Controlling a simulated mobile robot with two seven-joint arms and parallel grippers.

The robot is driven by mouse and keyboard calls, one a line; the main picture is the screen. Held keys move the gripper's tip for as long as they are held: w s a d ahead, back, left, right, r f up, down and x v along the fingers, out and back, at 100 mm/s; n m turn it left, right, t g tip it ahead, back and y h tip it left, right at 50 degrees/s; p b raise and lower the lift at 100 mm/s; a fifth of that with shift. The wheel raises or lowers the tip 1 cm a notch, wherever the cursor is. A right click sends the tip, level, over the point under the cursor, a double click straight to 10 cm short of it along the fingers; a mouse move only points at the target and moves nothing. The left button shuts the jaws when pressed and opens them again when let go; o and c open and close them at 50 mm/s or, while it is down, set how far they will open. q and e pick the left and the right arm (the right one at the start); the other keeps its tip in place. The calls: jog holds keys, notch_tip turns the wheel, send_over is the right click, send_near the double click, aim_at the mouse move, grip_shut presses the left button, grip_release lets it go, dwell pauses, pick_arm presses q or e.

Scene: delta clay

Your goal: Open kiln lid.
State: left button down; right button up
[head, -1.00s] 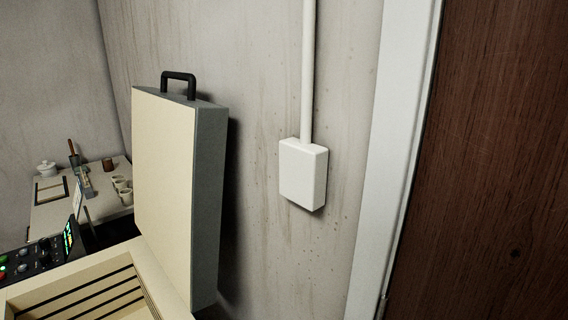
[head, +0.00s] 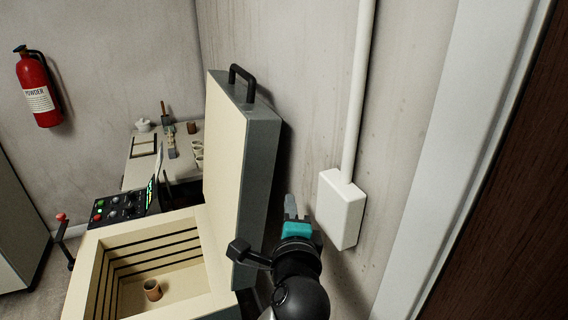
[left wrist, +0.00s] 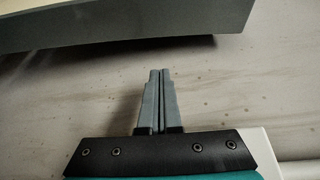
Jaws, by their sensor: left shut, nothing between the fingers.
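The kiln lid (head: 226,150) stands upright, open, with its pale inner face turned to the left and its black handle (head: 242,78) on the top edge. The kiln body (head: 84,275) below is open, and a small brown cup (head: 152,290) stands on its floor. My left gripper (head: 291,208) is to the right of the lid, between it and the wall, apart from both as far as I can tell. Its fingers (left wrist: 160,102) are together and empty in the left wrist view, where the grey lid edge (left wrist: 130,38) crosses the top. My right gripper is not in view.
A white wall box (head: 341,208) with a conduit is close to the right of my left gripper. A control panel (head: 118,208) stands left of the lid. A table (head: 138,172) with pots is behind, and a fire extinguisher (head: 38,90) hangs at left.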

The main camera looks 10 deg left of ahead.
pick_arm(q)
notch_tip(320, 180, up, 4)
jog(key=r, duration=0.1)
jog(key=a+x, duration=0.1)
jog(key=x, duration=0.8)
jog(key=shift+t+y+p, duration=0.3)
jog(key=shift+y+p, duration=0.05)
jog(key=shift+y, duration=0.05)
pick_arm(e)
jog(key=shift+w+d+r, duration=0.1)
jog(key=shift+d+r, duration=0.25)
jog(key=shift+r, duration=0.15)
pick_arm(q)
jog(key=shift+a+f, duration=0.1)
jog(key=shift+a, duration=0.05)
